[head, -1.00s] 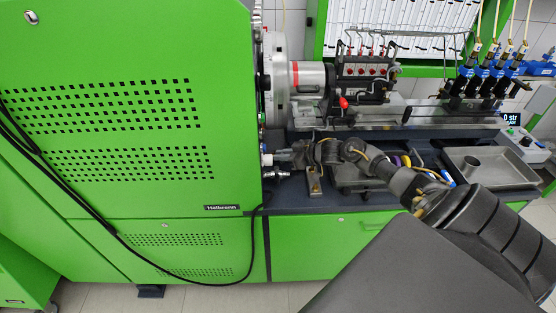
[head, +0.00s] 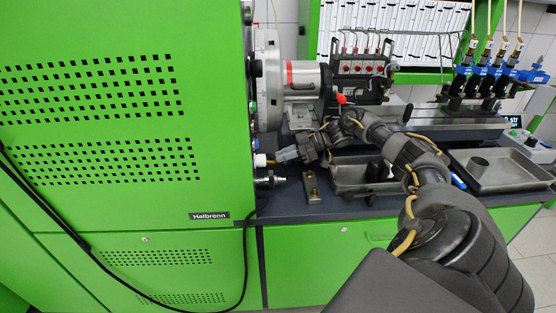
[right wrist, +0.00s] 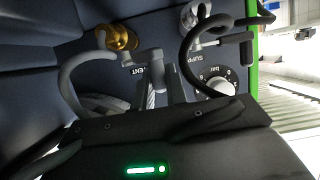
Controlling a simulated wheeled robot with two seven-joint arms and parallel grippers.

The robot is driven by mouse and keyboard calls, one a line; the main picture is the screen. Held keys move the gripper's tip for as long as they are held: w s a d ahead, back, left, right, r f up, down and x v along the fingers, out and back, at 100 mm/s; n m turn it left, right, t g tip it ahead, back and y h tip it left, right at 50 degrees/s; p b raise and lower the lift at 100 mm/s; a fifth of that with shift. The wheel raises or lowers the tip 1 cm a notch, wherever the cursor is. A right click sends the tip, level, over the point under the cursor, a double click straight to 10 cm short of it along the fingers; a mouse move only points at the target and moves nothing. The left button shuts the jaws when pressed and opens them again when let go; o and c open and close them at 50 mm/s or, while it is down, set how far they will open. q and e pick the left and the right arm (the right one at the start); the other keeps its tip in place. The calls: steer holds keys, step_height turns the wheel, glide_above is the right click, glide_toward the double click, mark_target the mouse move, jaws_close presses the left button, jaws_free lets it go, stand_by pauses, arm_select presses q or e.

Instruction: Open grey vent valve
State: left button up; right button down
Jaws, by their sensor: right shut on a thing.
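The grey vent valve shows in the right wrist view as a grey bar handle (right wrist: 147,58) beside a brass fitting (right wrist: 120,37), above a label ending in "ENT". My right gripper (right wrist: 164,84) is shut on the grey handle there. In the head view my right gripper (head: 280,157) is at the right side wall of the green cabinet (head: 110,120), and the valve itself cannot be made out. My left gripper is not in view.

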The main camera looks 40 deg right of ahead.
steer(key=c, duration=1.4)
jaws_free()
steer(key=shift+c, duration=0.2)
